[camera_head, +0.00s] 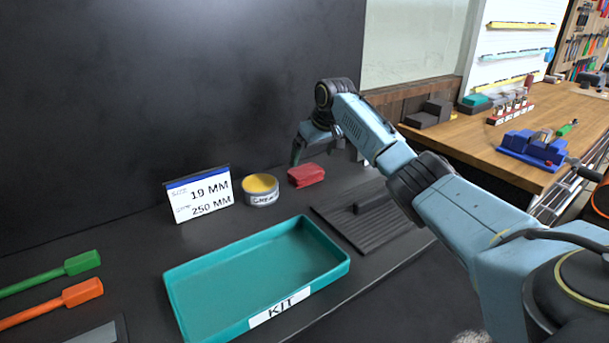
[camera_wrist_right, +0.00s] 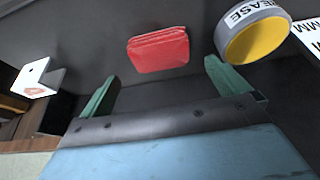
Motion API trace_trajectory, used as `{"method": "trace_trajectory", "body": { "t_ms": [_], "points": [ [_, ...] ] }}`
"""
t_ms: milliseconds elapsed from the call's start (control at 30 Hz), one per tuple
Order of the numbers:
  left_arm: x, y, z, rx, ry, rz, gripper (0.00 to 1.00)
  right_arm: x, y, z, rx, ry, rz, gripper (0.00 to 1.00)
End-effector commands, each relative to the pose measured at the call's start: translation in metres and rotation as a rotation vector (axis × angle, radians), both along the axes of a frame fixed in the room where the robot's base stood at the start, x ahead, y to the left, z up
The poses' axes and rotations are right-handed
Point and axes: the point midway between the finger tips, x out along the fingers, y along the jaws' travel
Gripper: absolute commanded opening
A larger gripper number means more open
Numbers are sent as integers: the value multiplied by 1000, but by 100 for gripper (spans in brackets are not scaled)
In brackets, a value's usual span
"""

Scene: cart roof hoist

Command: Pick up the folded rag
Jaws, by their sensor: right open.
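The folded rag (camera_head: 306,175) is a small red folded pad lying on the dark bench top, just right of the grease tin. In the right wrist view the rag (camera_wrist_right: 158,50) lies beyond the fingertips, between their lines and apart from them. My right gripper (camera_head: 314,159) is just behind and above the rag in the head view, partly hidden by its own arm. In the right wrist view its two green fingers (camera_wrist_right: 160,75) are spread wide with nothing between them. My left gripper is not in view.
The grease tin (camera_head: 260,190) stands close left of the rag, with a size card (camera_head: 199,195) beyond it. A teal kit tray (camera_head: 180,303) is in front. A dark ribbed mat (camera_head: 377,221) lies right. Green (camera_head: 82,263) and orange (camera_head: 83,293) handled tools lie at left.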

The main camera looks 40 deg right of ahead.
Motion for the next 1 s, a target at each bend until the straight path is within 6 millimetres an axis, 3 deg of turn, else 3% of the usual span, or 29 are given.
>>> {"method": "trace_trajectory", "body": {
  "t_ms": [100, 367, 700, 1000],
  "points": [
    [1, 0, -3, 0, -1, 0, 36, 7, 0, -17, 2, 2, 1, 100],
    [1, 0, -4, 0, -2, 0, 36, 13, -1, -29, 0, 0, 0, 100],
    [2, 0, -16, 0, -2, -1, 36, 28, -5, -63, 2, 0, 0, 100],
    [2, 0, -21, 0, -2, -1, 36, 32, -6, -74, 0, 0, 0, 100]
  ]
}}
